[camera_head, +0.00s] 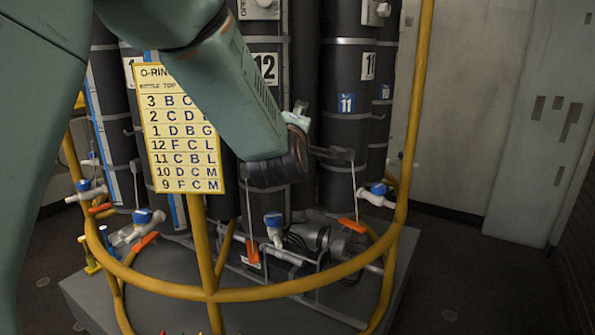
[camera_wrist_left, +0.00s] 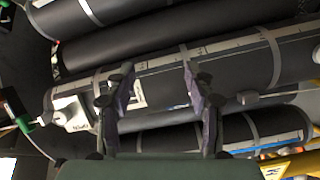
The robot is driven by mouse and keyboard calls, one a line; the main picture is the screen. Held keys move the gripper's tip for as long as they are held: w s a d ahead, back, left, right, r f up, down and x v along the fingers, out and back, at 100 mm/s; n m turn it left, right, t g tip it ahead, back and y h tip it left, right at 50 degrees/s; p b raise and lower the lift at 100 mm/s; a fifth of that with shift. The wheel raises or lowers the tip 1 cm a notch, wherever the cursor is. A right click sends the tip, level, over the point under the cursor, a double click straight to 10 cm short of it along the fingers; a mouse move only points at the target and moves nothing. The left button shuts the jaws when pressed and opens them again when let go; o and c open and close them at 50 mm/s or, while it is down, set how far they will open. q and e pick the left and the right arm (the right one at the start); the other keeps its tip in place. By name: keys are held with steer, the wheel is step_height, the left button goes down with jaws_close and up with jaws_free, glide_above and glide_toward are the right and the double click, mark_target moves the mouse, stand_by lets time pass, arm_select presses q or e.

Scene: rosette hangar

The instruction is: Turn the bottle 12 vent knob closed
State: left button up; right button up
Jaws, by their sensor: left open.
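Bottle 12 (camera_head: 264,48) is a dark upright cylinder with a white "12" label, partly covered by my left arm in the head view. A pale vent plate (camera_head: 258,12) with partly readable lettering and a small knob (camera_head: 264,3) is on it at the top edge; the knob's setting cannot be read. My left gripper (camera_wrist_left: 157,78) is open, its two fingers apart in front of a dark bottle, with nothing visible held. In the head view the forearm and wrist mostly hide it. A white fitting (camera_wrist_left: 72,112) lies left of the fingers in the wrist view; its knob is not clear.
A yellow chart (camera_head: 180,125) hangs on a yellow rail (camera_head: 260,293) that curves across the front. Bottle 11 (camera_head: 347,120) stands right of bottle 12. Blue-capped valves (camera_head: 274,225) and orange handles (camera_head: 352,225) sit low among pipes. The floor at right is clear.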

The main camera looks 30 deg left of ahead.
arm_select(q)
step_height(320, 180, down, 9)
steer(key=s+m+g+h+b, duration=0.1)
steer(key=m, duration=0.3)
steer(key=shift+s+d, duration=0.2)
steer(key=shift+d, duration=0.25)
steer(key=shift+s, duration=0.1)
